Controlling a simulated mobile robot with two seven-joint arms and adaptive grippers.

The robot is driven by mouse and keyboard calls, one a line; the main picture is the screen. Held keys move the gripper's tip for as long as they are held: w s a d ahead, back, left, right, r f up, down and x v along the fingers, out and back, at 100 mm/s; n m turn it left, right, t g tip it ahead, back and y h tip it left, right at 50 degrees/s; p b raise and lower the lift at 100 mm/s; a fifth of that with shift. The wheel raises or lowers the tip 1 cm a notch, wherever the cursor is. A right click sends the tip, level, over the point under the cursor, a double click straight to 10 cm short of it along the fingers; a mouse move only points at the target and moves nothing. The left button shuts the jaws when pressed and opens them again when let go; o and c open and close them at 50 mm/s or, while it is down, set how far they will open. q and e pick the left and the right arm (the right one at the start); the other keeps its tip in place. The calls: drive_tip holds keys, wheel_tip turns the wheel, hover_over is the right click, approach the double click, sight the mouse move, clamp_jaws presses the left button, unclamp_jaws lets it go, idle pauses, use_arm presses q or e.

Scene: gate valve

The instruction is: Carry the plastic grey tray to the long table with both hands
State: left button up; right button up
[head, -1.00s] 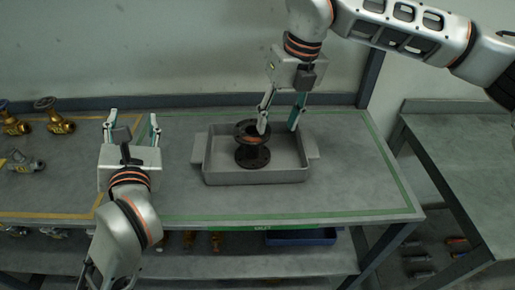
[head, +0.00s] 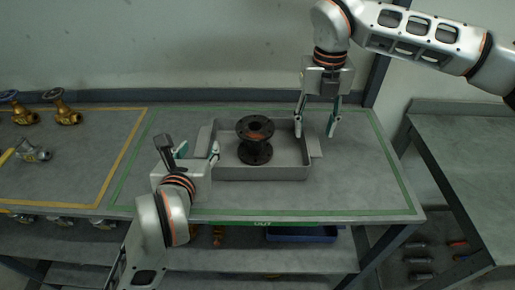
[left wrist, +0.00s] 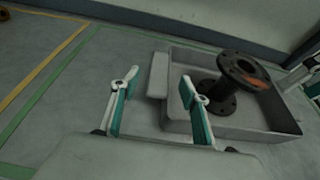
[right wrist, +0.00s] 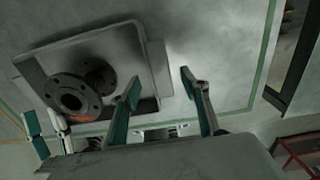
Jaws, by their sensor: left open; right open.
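The grey plastic tray (head: 285,173) sits on the table inside the green outline, with a side handle at each end.
Brass valves (head: 58,108) stand inside the yellow outline at the left. A second grey table (head: 465,160) stands to the right across a gap. A blue bin (head: 300,234) is on the lower shelf. A wall runs behind the table.

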sight(203, 139)
use_arm(q)
drive_tip(key=shift+x, duration=2.7)
use_arm(e)
drive_tip(key=shift+f, duration=2.7)
use_arm(q)
clamp_jaws()
use_arm(e)
clamp_jaws()
use_arm(q)
drive_tip(key=shift+r, duration=0.3)
use_arm(e)
drive_tip(key=shift+w+r, duration=0.1)
drive_tip(key=shift+r, duration=0.15)
